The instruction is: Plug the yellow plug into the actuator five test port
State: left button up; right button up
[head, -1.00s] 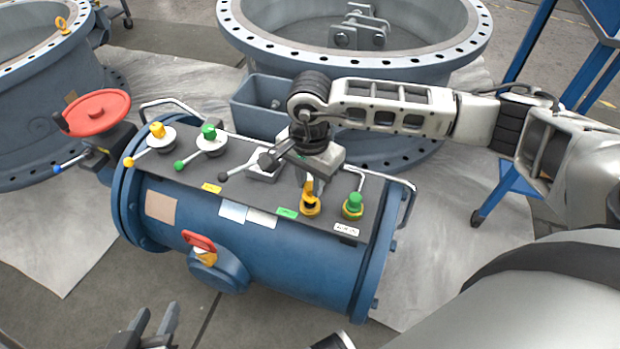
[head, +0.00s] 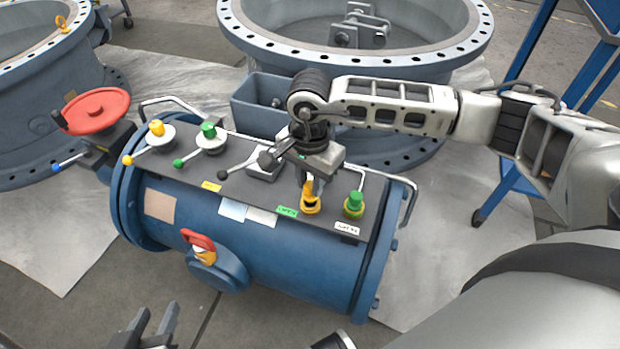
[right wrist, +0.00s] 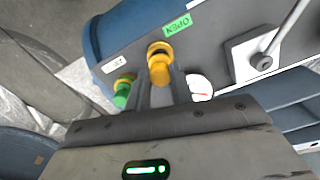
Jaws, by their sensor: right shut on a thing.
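My right gripper (head: 312,190) is above the right part of the blue actuator's (head: 300,278) dark top panel, pointing down. It is shut on the yellow plug, whose yellow body (right wrist: 160,73) shows between the fingers in the right wrist view. A yellow ring with a dark centre (right wrist: 159,50) lies right at the plug's far end; the ring also shows below the fingers in the head view (head: 310,209). I cannot tell how deep the plug sits in it. My left gripper (head: 153,328) is open and empty at the bottom edge.
A green plug (head: 354,202) stands in a yellow-ringed port just right. A grey lever (head: 238,164), handrails (head: 410,205) and yellow (head: 157,129) and green (head: 208,132) knobs are also on the panel. A green OPEN label (right wrist: 177,26) is near the ring. A blue bin (head: 262,118) stands behind.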

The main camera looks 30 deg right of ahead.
jog(key=shift+f, duration=0.1)
dwell(0.7)
jog(key=shift+f+b, duration=1.1)
jog(key=shift+b, duration=0.35)
dwell(1.3)
jog(key=o, duration=1.5)
jog(key=shift+r, duration=0.2)
jog(key=shift+r+p, duration=2.4)
jog(key=shift+r, duration=1.25)
